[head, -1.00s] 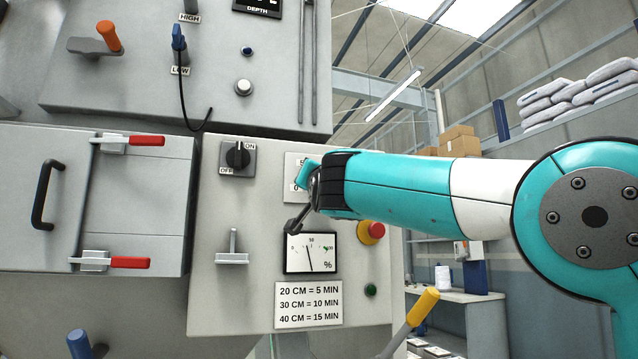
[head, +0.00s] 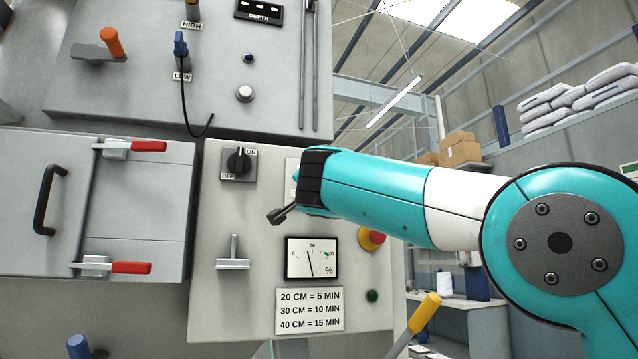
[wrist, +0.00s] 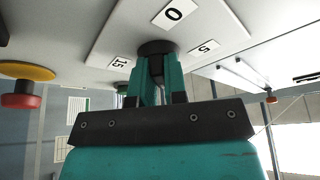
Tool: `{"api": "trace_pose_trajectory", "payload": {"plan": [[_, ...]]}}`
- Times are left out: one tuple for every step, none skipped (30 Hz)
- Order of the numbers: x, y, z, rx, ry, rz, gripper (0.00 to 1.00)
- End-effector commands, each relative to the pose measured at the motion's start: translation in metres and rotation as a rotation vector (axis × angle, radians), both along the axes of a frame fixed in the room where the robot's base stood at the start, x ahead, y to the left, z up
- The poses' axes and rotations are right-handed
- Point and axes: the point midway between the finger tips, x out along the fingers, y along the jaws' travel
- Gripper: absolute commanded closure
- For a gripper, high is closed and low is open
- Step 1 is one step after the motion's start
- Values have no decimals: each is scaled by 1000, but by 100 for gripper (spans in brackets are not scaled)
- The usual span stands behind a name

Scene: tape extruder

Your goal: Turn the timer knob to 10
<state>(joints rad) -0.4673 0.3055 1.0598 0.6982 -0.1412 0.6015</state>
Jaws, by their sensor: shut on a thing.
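The timer knob (wrist: 157,47) shows in the wrist view as a dark round base against a white dial plate (wrist: 215,30). The labels 0, 5 and 15 show around it; no 10 label is visible, and my gripper covers the side opposite the 0. The two teal fingers of my gripper (wrist: 158,66) are closed around the knob. The knob's pointer is hidden between them, so its setting cannot be read. In the head view my arm hides the knob and nearly all of the dial plate (head: 291,180).
An ON/OFF switch (head: 238,163) is left of the dial. Below are a percent meter (head: 312,258), a red emergency button (head: 371,238) and a sign (head: 309,311) reading 20 CM = 5 MIN, 30 CM = 10 MIN, 40 CM = 15 MIN. A yellow-handled lever (head: 424,312) stands lower right.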

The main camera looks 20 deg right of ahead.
Motion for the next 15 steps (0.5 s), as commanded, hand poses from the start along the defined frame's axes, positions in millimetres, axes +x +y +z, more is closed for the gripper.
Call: {"api": "trace_pose_trajectory", "payload": {"plan": [[0, 0, 0, -1, 1, 0, 100], [0, 0, 0, -1, 1, 0, 100], [0, 0, 0, -1, 1, 0, 100], [0, 0, 0, -1, 1, 0, 85], [0, 0, 0, -1, 0, 1, 78], [0, 0, 0, -1, 0, 1, 69], [0, 0, 0, -1, 0, 1, 62], [0, 0, 0, -1, 0, 1, 62], [0, 0, 0, -1, 0, 0, 62], [0, 0, 0, -1, 0, 0, 62], [0, 0, 0, -1, 0, 0, 62], [0, 0, 0, -1, 0, 0, 62], [0, 0, 0, -1, 0, 0, 62], [0, 0, 0, -1, 0, 0, 62], [0, 0, 0, -1, 0, 0, 62]]}}
